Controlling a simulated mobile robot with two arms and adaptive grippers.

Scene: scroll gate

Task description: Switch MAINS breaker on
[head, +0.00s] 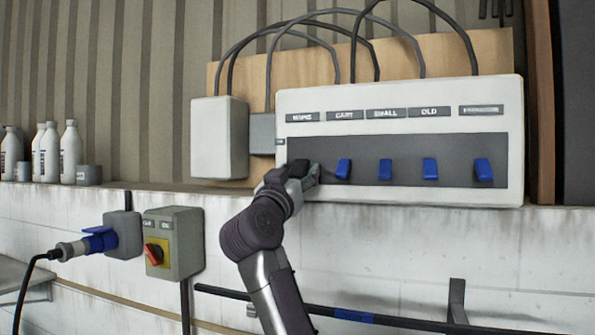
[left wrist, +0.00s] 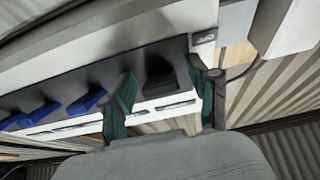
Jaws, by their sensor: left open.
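The white breaker panel (head: 400,98) has a dark strip with a row of switches under labels. The MAINS label (head: 302,117) is at its left end. Below it my left gripper (head: 300,174) is at the panel and largely covers the switch there. In the left wrist view a black switch (left wrist: 160,70) stands between the green-padded fingers of my left gripper (left wrist: 158,98). The fingers are open, one on each side of it; I cannot tell whether they touch it. My right gripper is not in view.
Several blue switches (head: 385,169) sit to the right on the strip. A grey box (head: 219,137) is left of the panel, with black cables above. Below left are a grey box with a red knob (head: 153,254) and a blue plug (head: 99,240). White bottles (head: 70,151) stand on the ledge.

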